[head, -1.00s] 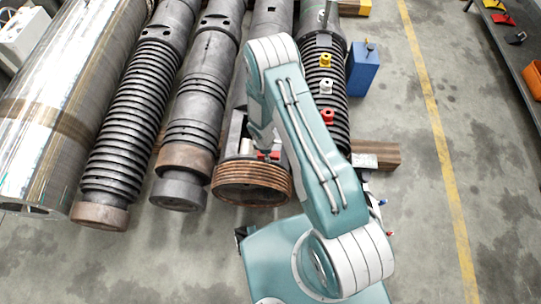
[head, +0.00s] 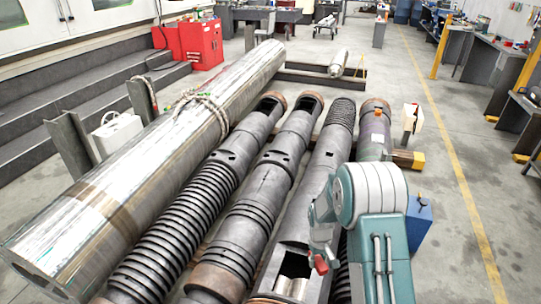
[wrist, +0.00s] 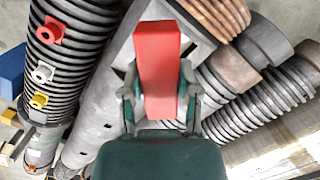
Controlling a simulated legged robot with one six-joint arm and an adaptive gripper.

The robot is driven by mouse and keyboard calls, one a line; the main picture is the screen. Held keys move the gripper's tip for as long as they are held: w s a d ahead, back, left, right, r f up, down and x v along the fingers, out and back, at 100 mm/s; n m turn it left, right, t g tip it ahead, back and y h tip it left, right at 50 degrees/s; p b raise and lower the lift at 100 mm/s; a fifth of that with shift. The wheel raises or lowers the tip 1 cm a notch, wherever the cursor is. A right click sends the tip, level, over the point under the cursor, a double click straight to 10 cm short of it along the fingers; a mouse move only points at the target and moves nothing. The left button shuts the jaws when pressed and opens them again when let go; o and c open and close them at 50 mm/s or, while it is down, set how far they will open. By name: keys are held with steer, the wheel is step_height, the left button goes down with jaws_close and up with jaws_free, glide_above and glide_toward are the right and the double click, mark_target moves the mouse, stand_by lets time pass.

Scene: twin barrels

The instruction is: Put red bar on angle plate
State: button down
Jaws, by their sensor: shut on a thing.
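The red bar (wrist: 158,55) is held between the two fingers of my gripper (wrist: 160,96) in the wrist view, pointing away from the palm. In the head view, a red end of the bar (head: 320,264) shows below my gripper (head: 317,250), just right of the dark cut-out (head: 293,268) in a grey barrel. The bar appears raised above the barrels, with no visible contact. I cannot make out the angle plate for certain in either view.
Ribbed barrels (head: 185,235) lie side by side, beside a large shiny cylinder (head: 150,175) on the left. The wrist view shows red, white and yellow knobs (wrist: 43,72) on a ribbed barrel. A blue box (head: 421,222) stands at right, near open floor (head: 450,250).

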mark_target(318, 258)
steer(key=r+m, duration=0.1)
steer(key=r, duration=0.1)
steer(key=r+m, duration=0.1)
steer(key=r, duration=0.2)
steer(key=r+m, duration=0.2)
steer(key=r, duration=0.1)
steer(key=shift+w+r, duration=0.25)
